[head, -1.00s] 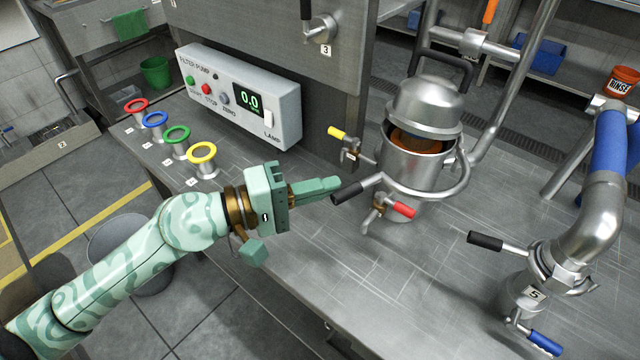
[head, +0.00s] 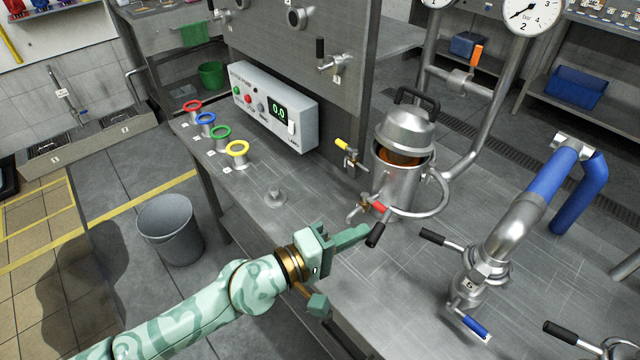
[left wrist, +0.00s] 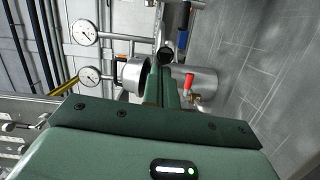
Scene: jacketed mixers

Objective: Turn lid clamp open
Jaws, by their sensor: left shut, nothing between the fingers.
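The steel mixer (head: 396,185) stands on the bench with its domed lid (head: 405,128) tilted up, brown contents showing under it. The lid clamp is a steel ring (head: 441,200) on the mixer, with a black-gripped handle (head: 376,235) toward the near side. My left gripper (head: 364,233) is shut and empty, its fingertips close beside the handle; I cannot tell whether they touch. In the left wrist view, the shut fingers (left wrist: 157,84) point at a round black end (left wrist: 165,55), with the mixer (left wrist: 203,80) just beyond. My right gripper is not in view.
A red-handled valve (head: 374,207) and a yellow-handled valve (head: 345,147) sit close to the mixer. A pipe fitting with a black handle (head: 434,237) stands to the right. The control box (head: 272,107) and coloured rings (head: 221,133) are at left. Bare bench lies between mixer and fitting.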

